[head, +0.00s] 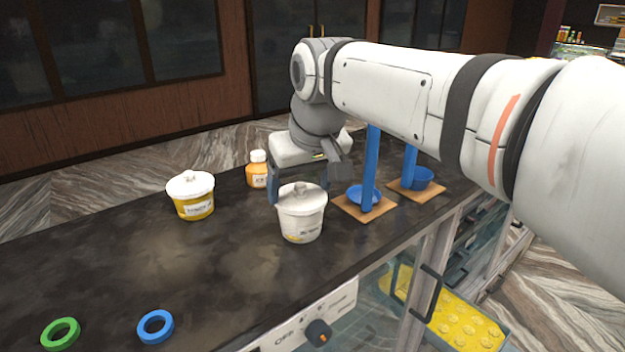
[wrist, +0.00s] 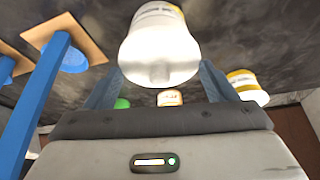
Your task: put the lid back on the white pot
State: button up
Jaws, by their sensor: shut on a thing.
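The white pot (head: 302,226) stands upright on the dark counter and also shows at the top of the wrist view (wrist: 158,17). Its white lid (head: 302,197), with a knob in the middle, is at the pot's mouth; in the wrist view the lid (wrist: 160,55) faces me in line with the pot. I cannot tell whether it is fully seated. My gripper (head: 303,184) is over the pot, shut on the lid, with one finger at each side (wrist: 160,70). The far finger is partly hidden in the head view.
A yellow-labelled pot with a white lid (head: 193,208) and an orange jar (head: 257,176) stand left and behind. Blue uprights (head: 371,165) with blue bowls on wooden boards stand close on the right. A green ring (head: 60,334) and a blue ring (head: 155,327) lie front left.

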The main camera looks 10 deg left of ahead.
jog(key=shift+f, duration=0.1)
dwell(0.7)
jog(key=o, duration=0.9)
jog(key=shift+o, duration=0.2)
jog(key=shift+r+p, duration=2.85)
jog(key=shift+r, duration=0.7)
jog(key=shift+c, duration=0.6)
grip_shut()
jog(key=shift+f, duration=0.3)
